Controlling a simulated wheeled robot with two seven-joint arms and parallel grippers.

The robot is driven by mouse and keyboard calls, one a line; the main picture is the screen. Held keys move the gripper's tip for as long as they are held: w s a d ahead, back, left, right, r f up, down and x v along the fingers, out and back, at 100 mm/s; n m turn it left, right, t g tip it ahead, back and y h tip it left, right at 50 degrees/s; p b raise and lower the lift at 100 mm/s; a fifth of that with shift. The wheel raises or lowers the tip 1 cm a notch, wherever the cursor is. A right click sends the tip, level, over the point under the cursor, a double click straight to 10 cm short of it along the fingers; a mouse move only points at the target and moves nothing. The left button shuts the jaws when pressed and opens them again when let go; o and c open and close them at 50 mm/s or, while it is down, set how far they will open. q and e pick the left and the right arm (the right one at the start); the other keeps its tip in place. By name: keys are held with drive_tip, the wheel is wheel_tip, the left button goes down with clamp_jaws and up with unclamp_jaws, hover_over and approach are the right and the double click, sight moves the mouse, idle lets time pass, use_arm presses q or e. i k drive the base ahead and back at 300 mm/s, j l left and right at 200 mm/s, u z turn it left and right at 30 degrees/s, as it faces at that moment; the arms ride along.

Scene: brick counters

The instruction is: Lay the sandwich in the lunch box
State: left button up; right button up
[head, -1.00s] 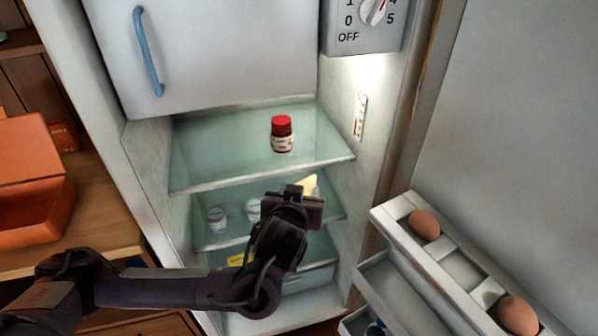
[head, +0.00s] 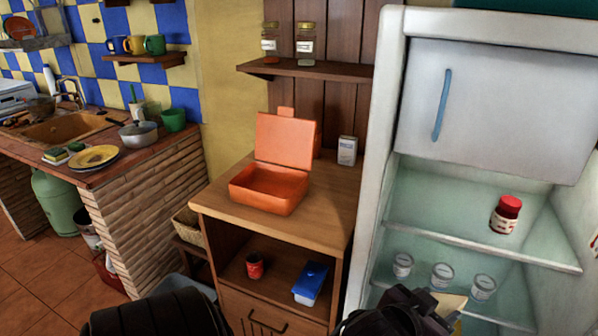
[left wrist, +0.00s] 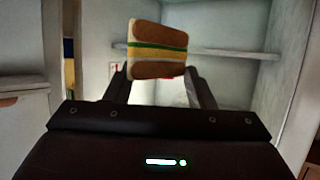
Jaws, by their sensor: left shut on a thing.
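The sandwich (left wrist: 158,50), with brown bread and yellow and green layers, is held between the fingers of my left gripper (left wrist: 159,76) in the left wrist view. In the head view my left gripper (head: 425,302) is at the bottom edge, in front of the fridge, with a pale corner of the sandwich (head: 452,303) showing beside it. The orange lunch box (head: 268,190) stands on the wooden cabinet with its lid up at the back. Its visible inside looks empty. It is up and to the left of the gripper. My right gripper is not in view.
The open fridge (head: 376,165) holds a red-capped jar (head: 505,215) and several small white pots. A white box (head: 347,150) stands right of the lunch box on the cabinet top (head: 225,207). The cabinet's front edge and the fridge's side wall lie near the gripper.

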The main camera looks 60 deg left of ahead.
sight(270, 187)
drive_tip(key=k+u, duration=0.1)
drive_tip(key=u, duration=0.3)
drive_tip(key=k+u, duration=0.1)
drive_tip(key=u, duration=0.3)
drive_tip(key=k+j+u, duration=0.1)
drive_tip(key=u, duration=0.3)
